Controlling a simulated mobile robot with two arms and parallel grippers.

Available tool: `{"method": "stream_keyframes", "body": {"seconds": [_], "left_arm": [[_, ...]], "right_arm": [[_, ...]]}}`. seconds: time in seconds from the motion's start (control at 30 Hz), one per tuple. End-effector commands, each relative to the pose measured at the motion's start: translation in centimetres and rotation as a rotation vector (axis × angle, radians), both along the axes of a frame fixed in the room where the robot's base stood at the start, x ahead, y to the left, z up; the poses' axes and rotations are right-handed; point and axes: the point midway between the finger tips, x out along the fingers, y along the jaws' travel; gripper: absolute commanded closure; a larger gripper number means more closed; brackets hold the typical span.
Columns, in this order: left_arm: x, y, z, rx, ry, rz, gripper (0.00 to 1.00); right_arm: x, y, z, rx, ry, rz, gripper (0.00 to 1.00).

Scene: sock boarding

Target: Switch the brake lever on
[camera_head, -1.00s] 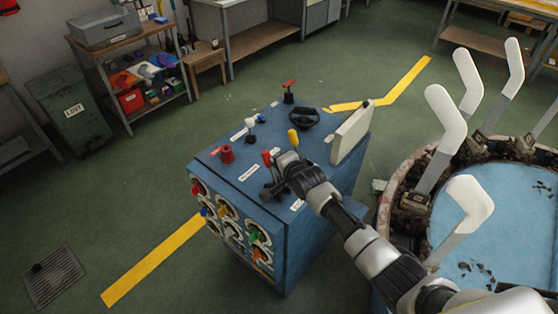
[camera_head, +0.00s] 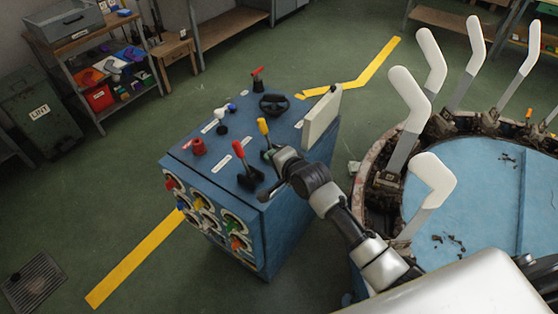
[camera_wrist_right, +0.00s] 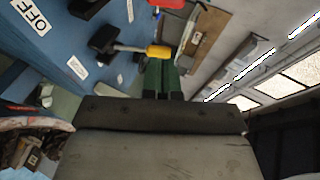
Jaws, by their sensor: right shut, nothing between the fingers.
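A blue control console (camera_head: 205,185) carries several levers. I cannot tell by a readable label which is the brake lever. A red-handled lever (camera_head: 238,149) on a black base stands near the front right edge. A yellow-handled lever (camera_head: 263,126) stands behind it and also shows in the wrist view (camera_wrist_right: 157,51), just beyond the fingertips. My right gripper (camera_head: 272,156) is at the foot of the yellow lever, to the right of the red one. My left gripper is out of view.
The console top also holds a red knob (camera_head: 199,146), a black handwheel (camera_head: 274,103), a red-topped lever (camera_head: 257,76) and an upright white panel (camera_head: 322,118). An OFF label (camera_wrist_right: 33,14) shows in the wrist view. A round machine with white foot forms (camera_head: 408,95) stands to the right.

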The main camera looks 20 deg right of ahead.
Motion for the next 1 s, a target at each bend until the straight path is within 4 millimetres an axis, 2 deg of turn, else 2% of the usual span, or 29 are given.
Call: {"method": "stream_keyframes", "body": {"seconds": [0.1,0.23,0.43,0.83,0.93,1.0], "left_arm": [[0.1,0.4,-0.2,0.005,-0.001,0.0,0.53],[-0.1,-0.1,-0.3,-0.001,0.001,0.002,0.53],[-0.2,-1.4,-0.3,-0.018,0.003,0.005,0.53],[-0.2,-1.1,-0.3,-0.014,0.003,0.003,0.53],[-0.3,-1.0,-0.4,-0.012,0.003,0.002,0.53],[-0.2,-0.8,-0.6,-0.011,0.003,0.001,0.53]], "right_arm": [[-1.4,-0.5,0.4,-0.002,0.0,-0.001,1.0],[-2.1,-0.8,0.7,-0.002,0.0,-0.001,1.0],[-2.4,-0.9,0.9,-0.002,0.0,0.0,1.0],[-2.4,-0.9,0.8,-0.003,0.001,0.0,1.0],[-2.7,-1.1,-0.7,-0.03,0.017,0.001,1.0],[-3.3,-1.5,-3.4,-0.085,0.047,0.008,1.0]]}}
